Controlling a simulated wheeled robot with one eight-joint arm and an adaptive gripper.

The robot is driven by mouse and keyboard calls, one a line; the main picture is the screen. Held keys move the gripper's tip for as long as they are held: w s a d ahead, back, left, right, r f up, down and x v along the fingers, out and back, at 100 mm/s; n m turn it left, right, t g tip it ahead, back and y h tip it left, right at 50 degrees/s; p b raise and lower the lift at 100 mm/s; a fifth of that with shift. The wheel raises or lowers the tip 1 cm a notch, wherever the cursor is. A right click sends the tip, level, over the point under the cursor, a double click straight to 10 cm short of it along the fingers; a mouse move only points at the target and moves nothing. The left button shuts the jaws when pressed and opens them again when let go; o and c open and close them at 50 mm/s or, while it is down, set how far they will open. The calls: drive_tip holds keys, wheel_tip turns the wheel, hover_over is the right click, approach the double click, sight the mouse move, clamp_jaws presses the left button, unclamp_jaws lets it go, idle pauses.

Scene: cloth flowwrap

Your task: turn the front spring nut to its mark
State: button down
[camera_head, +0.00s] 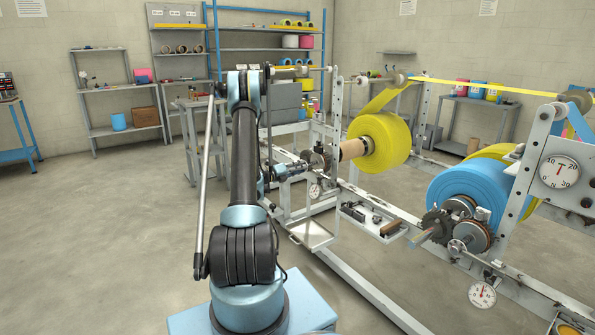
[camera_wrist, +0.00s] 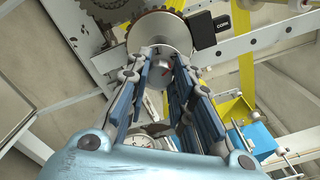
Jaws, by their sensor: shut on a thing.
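My gripper (camera_head: 298,168) reaches from the left to the hub of the yellow roll (camera_head: 380,142), at a dark toothed disc (camera_head: 320,158). In the wrist view the fingertips (camera_wrist: 166,55) are on either side of a grey round nut (camera_wrist: 165,62) in front of the toothed disc (camera_wrist: 157,26). The gripper is shut on this nut. A dark stroke and a small red mark show on the nut's face; I cannot tell whether they line up. In the head view the nut is hidden behind the gripper.
A small dial (camera_head: 315,191) hangs just below the hub. A tool tray (camera_head: 372,222) is on the frame to the right. The blue roll (camera_head: 465,195) has its own toothed disc and dial (camera_head: 482,294). Open floor (camera_head: 110,240) lies to the left.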

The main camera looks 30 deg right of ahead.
drive_tip(key=c, duration=1.4)
unclamp_jaws()
drive_tip(key=shift+f, duration=0.2)
drive_tip(key=shift+r, duration=0.1)
drive_tip(key=a, duration=1.2)
drive_tip(key=shift+s, duration=0.45)
